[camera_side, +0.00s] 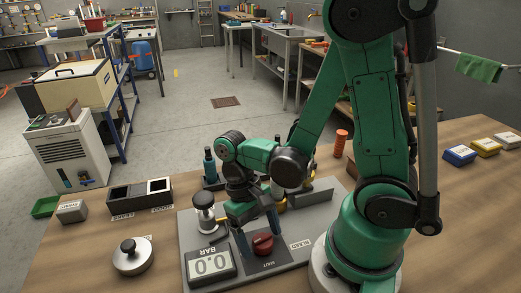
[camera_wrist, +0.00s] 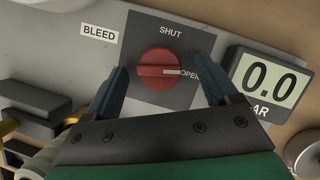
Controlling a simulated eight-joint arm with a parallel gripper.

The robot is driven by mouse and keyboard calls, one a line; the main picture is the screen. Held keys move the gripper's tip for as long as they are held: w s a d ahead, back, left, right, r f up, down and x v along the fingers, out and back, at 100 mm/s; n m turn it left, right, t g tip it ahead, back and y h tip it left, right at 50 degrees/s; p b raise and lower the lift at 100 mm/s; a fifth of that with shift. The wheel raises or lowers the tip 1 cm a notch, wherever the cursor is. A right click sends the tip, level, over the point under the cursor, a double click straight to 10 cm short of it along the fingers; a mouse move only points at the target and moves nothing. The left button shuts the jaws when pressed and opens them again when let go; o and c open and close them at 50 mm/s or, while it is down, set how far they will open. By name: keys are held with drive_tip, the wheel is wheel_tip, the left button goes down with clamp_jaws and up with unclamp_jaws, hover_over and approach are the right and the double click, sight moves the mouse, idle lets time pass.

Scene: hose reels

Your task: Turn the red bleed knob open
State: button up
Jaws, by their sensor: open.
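The red bleed knob (camera_side: 263,243) sits on a dark square plate (camera_wrist: 188,97) on the grey panel.
A gauge (camera_wrist: 264,84) beside the plate reads 0.0 BAR. A BLEED label (camera_wrist: 100,34) is on the panel. A metal lidded disc (camera_side: 132,257) lies on the wooden bench to the left.

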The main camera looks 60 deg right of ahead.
clamp_jaws()
drive_tip(key=m+y, duration=0.1)
drive_tip(key=m, duration=0.2)
drive_tip(key=shift+s+d+t, duration=0.1)
drive_tip(key=shift+t, duration=0.2)
unclamp_jaws()
drive_tip(key=shift+v, duration=2.8)
